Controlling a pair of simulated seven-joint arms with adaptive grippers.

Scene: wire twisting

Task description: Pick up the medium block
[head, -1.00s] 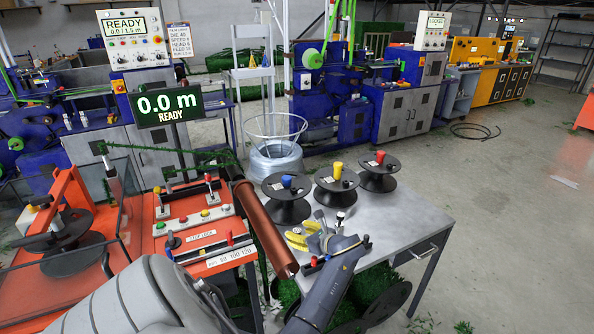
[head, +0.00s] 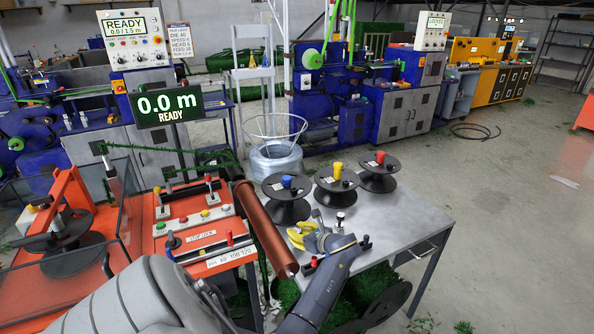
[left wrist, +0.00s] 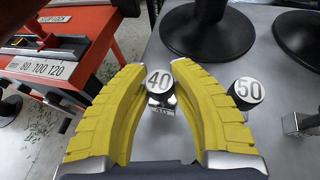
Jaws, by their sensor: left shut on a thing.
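My left gripper (head: 300,235) is over the left part of the grey metal table in the head view. My right gripper is not seen.
Three black spools with blue (head: 287,183), yellow (head: 338,170) and red (head: 380,158) tops stand at the back of the grey table (head: 410,225). A copper-coloured tube (head: 264,229) and the orange bench (head: 207,260) lie left of it. The table's right part is clear.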

